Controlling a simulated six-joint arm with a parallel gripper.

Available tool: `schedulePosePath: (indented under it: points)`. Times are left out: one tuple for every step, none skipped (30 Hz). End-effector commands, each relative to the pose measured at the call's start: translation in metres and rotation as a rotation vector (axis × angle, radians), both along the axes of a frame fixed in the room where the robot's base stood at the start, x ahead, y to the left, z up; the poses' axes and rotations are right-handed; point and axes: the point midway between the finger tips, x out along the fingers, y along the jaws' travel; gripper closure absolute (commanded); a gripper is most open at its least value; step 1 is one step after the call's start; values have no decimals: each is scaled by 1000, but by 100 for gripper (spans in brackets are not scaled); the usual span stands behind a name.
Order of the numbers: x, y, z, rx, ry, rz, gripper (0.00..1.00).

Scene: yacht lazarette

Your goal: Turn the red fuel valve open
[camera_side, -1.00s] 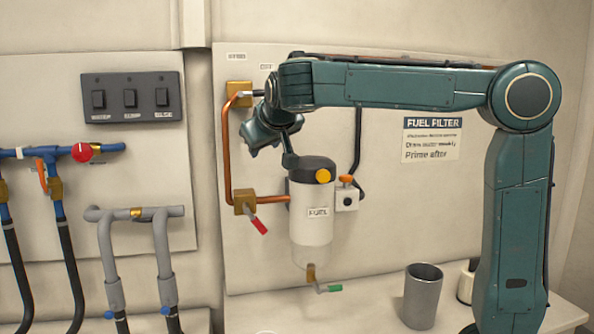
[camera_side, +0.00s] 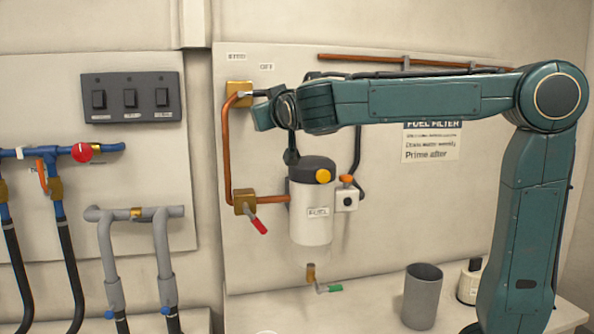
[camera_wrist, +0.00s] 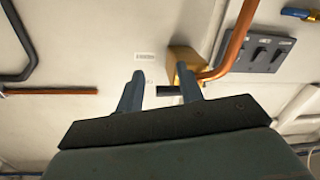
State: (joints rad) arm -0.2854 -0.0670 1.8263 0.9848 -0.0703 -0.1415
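The valve with a red handle (camera_side: 258,226) sits on a lower brass body (camera_side: 243,201) beside the white fuel filter (camera_side: 311,213). Its handle slants down to the right, below and clear of my gripper. My gripper (camera_wrist: 160,72) is near the upper brass valve (camera_side: 238,93), to its right in the side view. In the wrist view its two fingers are apart, and the upper valve's brass body (camera_wrist: 184,58) is just beyond the right finger. A short dark lever (camera_wrist: 169,91) shows between the fingers; I cannot tell whether they touch it. The fingertips are not clear in the side view.
A copper pipe (camera_side: 226,150) joins the two brass valves. A red round knob (camera_side: 82,152) is on the blue pipe at left, below a switch panel (camera_side: 131,97). A green-handled drain (camera_side: 329,289) is under the filter. A grey cup (camera_side: 422,297) stands on the shelf.

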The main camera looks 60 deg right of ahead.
Motion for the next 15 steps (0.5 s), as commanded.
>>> schedulePosePath:
  points:
    - [-1,0,3,-13,-20,4,63]
    - [-2,1,6,-21,-35,6,63]
    - [-3,1,9,-31,-53,10,63]
    - [-4,1,11,-39,-66,12,63]
    - [-5,2,13,-47,-81,15,63]
    - [-5,2,16,-58,-97,19,63]
    - [-6,3,18,-66,-110,22,63]
    - [-7,4,20,-74,-124,25,63]
    - [-8,4,23,-84,-142,30,63]
    - [-9,5,25,-92,-156,34,63]
    - [-10,6,27,-100,-170,38,63]
    - [-11,6,31,-109,-189,42,63]
    - [-12,7,34,-117,-204,46,63]
    - [-13,8,36,-122,-217,49,63]
    - [-15,9,39,-132,-236,54,63]
